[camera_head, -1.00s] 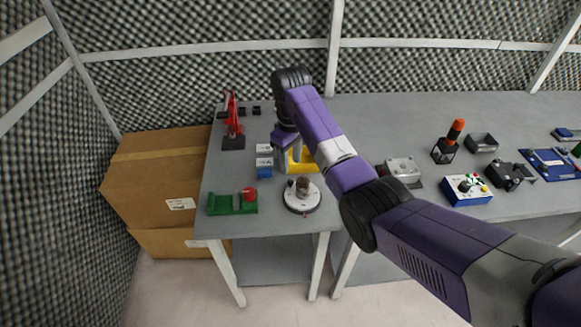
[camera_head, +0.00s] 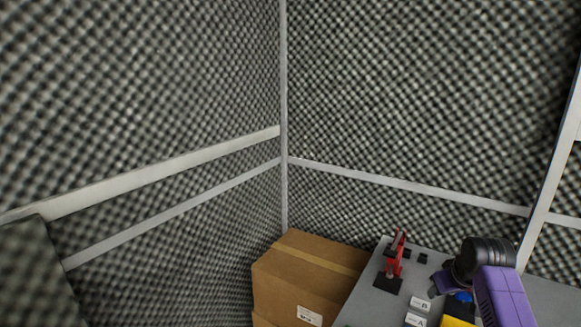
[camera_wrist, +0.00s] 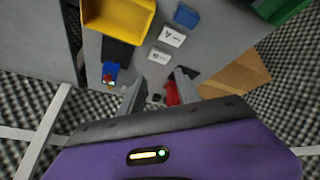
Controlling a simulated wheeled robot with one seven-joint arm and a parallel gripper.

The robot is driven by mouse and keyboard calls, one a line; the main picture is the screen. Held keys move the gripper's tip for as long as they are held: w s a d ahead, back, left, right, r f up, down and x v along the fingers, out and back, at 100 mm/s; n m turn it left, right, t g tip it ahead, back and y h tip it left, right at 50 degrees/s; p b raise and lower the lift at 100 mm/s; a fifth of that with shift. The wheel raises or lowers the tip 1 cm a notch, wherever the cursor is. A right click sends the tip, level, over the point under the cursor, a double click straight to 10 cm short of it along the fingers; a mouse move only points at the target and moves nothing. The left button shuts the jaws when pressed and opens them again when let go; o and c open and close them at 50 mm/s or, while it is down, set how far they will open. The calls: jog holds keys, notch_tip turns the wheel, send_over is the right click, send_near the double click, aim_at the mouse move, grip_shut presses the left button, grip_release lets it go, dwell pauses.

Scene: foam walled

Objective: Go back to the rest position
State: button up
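My gripper (camera_wrist: 158,88) shows in the wrist view with its two grey fingers spread apart and nothing between them. It is above the grey table (camera_wrist: 213,50). In the head view my purple wrist is at the lower right, over the table (camera_head: 372,300). The gripper's fingertips cannot be made out there.
A yellow bin (camera_wrist: 125,20), white-topped blocks (camera_wrist: 172,36) and a blue block (camera_wrist: 187,15) are on the table. A red clamp-like tool (camera_head: 396,262) stands near its far left corner. A cardboard box (camera_head: 305,275) is left of the table, by foam walls (camera_head: 150,90).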

jog(key=s+a+f+m+t+b, duration=0.1)
jog(key=s+a+f+m+t, duration=0.15)
jog(key=s+a+t, duration=0.85)
jog(key=s+a+r, duration=0.1)
jog(key=s+a, duration=0.2)
jog(key=s, duration=1.1)
jog(key=s+a+r+n+g+y+b, duration=0.1)
jog(key=s+a, duration=0.2)
jog(key=s, duration=1.1)
jog(key=s+a+r+g+b, duration=0.1)
jog(key=s+a, duration=0.2)
jog(key=s, duration=1.2)
jog(key=shift+a+r, duration=0.15)
jog(key=shift+a, duration=0.25)
jog(key=shift+s+n, duration=0.1)
jog(key=shift+n, duration=0.15)
